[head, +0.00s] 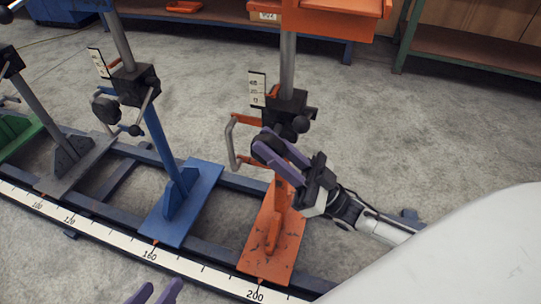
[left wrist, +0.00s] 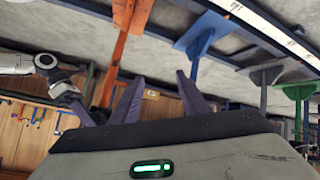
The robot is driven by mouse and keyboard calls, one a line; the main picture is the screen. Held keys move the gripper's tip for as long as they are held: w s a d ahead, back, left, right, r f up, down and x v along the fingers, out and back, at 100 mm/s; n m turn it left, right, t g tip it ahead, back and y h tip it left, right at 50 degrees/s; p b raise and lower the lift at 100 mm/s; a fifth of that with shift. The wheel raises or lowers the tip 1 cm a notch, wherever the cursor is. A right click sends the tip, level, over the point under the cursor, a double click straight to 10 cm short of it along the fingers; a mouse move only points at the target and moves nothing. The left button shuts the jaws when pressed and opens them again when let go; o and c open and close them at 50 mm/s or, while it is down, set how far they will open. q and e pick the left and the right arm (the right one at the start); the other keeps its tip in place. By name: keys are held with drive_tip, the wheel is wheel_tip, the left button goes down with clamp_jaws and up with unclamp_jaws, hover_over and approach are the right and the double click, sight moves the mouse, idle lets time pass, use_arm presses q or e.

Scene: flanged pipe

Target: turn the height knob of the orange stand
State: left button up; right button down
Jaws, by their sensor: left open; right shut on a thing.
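The orange stand has an orange base plate (head: 272,240) on the rail and a black clamp block (head: 291,108) on its post. A dark round knob (head: 265,146) sits below the block, partly covered by the purple fingers of my right gripper (head: 277,152). My right gripper reaches in from the right and is shut on the knob. My left gripper (head: 153,292) is open and empty at the bottom edge, well apart from the orange stand. Its two fingers also show in the left wrist view (left wrist: 158,92), with the orange stand (left wrist: 127,35) behind.
A blue stand (head: 190,205) is left of the orange one, then a grey and a green stand (head: 20,135). A grey bent handle (head: 233,142) is close left of the held knob. A ruler strip (head: 150,255) runs along the rail's front.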

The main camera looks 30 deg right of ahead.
use_arm(q)
drive_tip(key=shift+d+r+h+b, duration=0.3)
drive_tip(key=shift+r+b, duration=0.05)
drive_tip(key=shift+r, duration=0.15)
use_arm(e)
drive_tip(key=shift+f+t+y, duration=0.1)
drive_tip(key=shift+t+y, duration=0.2)
drive_tip(key=c, duration=1.5)
unclamp_jaws()
drive_tip(key=v, duration=1)
drive_tip(key=shift+s+f, duration=0.1)
drive_tip(key=shift+f, duration=0.05)
